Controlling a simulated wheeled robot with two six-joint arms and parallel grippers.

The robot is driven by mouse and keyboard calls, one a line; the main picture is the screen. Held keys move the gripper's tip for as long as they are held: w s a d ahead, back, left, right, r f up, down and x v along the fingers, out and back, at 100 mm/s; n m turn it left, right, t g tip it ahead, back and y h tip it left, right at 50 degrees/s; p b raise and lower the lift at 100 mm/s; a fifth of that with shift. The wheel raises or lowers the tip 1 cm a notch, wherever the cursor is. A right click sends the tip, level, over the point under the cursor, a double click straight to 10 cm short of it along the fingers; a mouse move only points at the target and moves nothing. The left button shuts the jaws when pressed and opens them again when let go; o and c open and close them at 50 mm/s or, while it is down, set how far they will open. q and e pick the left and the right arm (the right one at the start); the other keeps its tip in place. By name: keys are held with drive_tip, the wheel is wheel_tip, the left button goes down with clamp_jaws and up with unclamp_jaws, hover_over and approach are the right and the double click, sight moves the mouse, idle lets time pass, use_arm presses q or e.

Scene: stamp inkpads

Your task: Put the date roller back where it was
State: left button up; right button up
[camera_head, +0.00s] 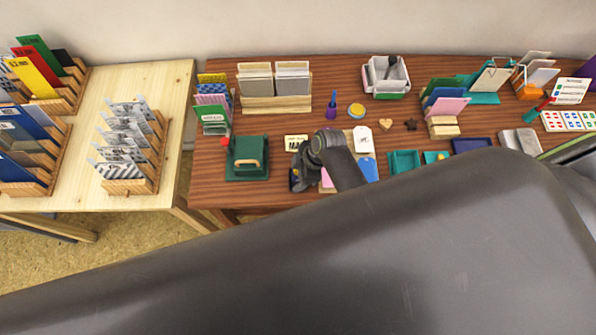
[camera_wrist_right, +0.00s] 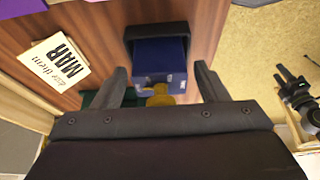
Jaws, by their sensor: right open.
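A blue block with a black frame and a brass-coloured part, which I take to be the date roller (camera_wrist_right: 160,58), stands at the table's front edge in the right wrist view. My right gripper (camera_wrist_right: 161,70) is open, with one finger on each side of it in that view. I cannot tell whether the fingers touch it. In the head view my right gripper (camera_head: 297,179) is at the table's front, and my arm hides much of the area. A dark jointed thing at the right of the wrist view may be my left gripper (camera_wrist_right: 297,92); its jaws are unclear.
A card marked MAR (camera_wrist_right: 55,62) lies beside the block; it also shows in the head view (camera_head: 296,142). A green case (camera_head: 248,160) with a wooden handle stands to the left. Card racks and small boxes stand at the back. Floor lies beyond the front edge.

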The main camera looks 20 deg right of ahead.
drive_tip(key=shift+r, duration=0.2)
drive_tip(key=v, duration=1.2)
drive_tip(key=shift+s+f, duration=0.1)
idle(0.3)
